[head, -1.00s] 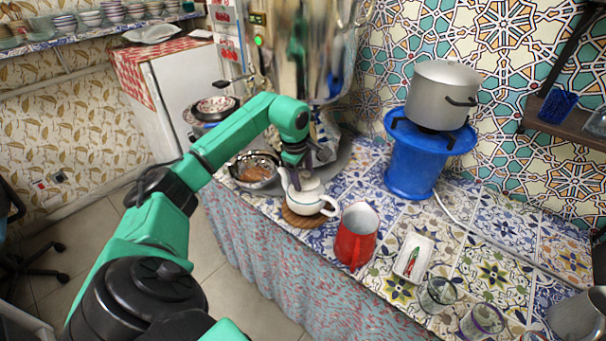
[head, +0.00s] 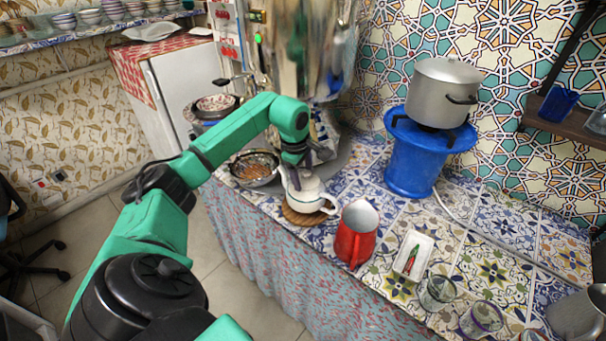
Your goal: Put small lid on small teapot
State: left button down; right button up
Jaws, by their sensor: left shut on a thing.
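The small white teapot (head: 305,200) stands upright on a round brown mat (head: 303,218) near the counter's front edge, its handle to the right. My left gripper (head: 298,166) is directly above the teapot, pointing down, with its fingertips close to the teapot's top. It is shut on the small lid, which shows only as a pale bit under the fingers at the teapot's opening. Whether the lid touches the rim, I cannot tell. My right gripper is not in view.
A red pitcher (head: 356,236) stands right of the teapot. A metal bowl (head: 254,168) is behind left. The large shiny samovar (head: 305,50) rises behind. A white dish (head: 412,257), glasses (head: 437,291) and a blue stand (head: 414,160) with a pot (head: 441,92) are further right.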

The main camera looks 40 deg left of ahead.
pick_arm(q)
grip_release()
dwell(0.3)
notch_tip(320, 180, up, 7)
jog(key=p, duration=0.6)
jog(key=shift+r, duration=0.1)
dwell(0.4)
